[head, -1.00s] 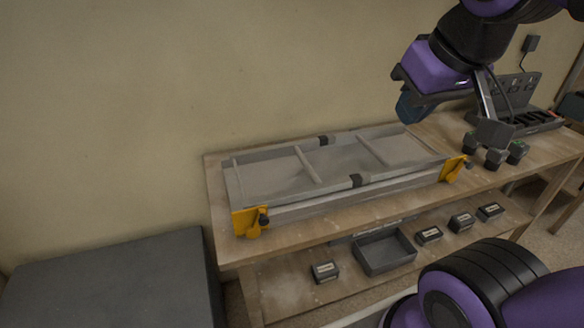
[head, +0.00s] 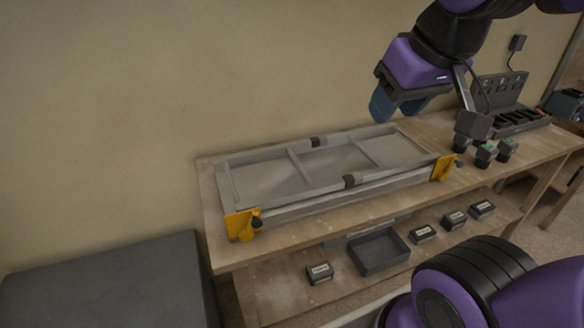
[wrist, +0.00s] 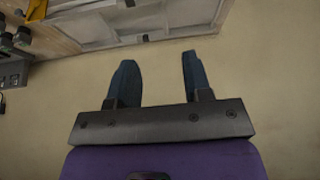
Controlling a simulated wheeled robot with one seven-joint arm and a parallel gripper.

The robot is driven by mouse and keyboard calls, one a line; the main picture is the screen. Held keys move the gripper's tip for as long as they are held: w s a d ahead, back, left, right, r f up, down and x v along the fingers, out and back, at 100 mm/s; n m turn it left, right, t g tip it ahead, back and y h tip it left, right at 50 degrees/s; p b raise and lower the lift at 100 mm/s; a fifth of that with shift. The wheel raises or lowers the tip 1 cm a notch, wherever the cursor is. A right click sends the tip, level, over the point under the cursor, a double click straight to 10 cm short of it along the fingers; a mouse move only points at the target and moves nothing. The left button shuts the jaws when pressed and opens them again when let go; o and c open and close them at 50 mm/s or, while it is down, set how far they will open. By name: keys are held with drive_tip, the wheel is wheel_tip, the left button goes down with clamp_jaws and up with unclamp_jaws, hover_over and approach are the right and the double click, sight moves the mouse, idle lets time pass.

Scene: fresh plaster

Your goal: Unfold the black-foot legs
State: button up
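A long grey folding frame (head: 250,208) lies flat on the wooden workbench, with its legs (head: 290,161) folded inside it.
A tool case (head: 515,122) and small dark green-topped items (head: 486,154) stand at the bench's right. The lower shelf holds a grey tray (head: 379,254) and several small labelled boxes (head: 319,273). A dark grey block (head: 110,285) stands at the left. The wall is close behind.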

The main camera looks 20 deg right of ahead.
drive_tip(key=w+f+g, duration=0.2)
drive_tip(key=w, duration=0.9)
drive_tip(key=g+y, duration=0.2)
drive_tip(key=g, duration=0.1)
hover_over(301, 166)
drive_tip(key=d, duration=0.2)
wheel_tip(301, 166, down, 21)
drive_tip(key=f, duration=0.3)
drive_tip(key=a+f, duration=0.1)
drive_tip(key=f, duration=0.3)
drive_tip(key=a+f, duration=0.1)
drive_tip(key=f, duration=0.2)
drive_tip(key=shift+w+f, duration=0.15)
drive_tip(key=shift+f, duration=0.05)
clamp_jaws()
